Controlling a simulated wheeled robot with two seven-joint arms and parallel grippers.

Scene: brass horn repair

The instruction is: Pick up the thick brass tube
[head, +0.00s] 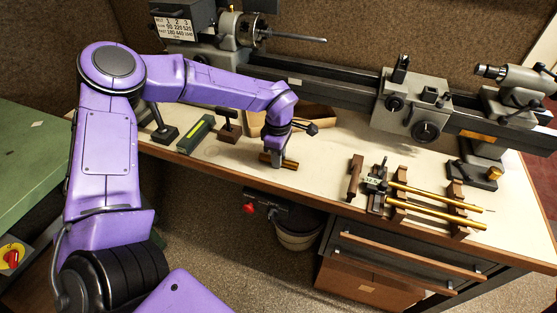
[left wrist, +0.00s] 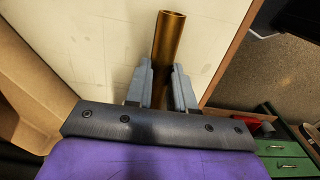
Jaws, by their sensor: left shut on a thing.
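The thick brass tube (head: 288,164) is short and lies near the front edge of the workbench in the head view. My left gripper (head: 277,162) comes down over it from above and is shut on it. In the left wrist view the tube (left wrist: 168,38) sticks out past the two grey fingers of the left gripper (left wrist: 161,82), its open end facing away. I cannot tell whether the tube still touches the bench top. My right gripper is not in view.
A lathe (head: 420,105) runs along the back of the bench (head: 325,180). To the right, long thin brass tubes (head: 430,195) rest on wooden blocks beside a wooden-headed tool (head: 355,178). A green tool (head: 196,134) lies to the left. A bucket (head: 297,238) stands below the front edge.

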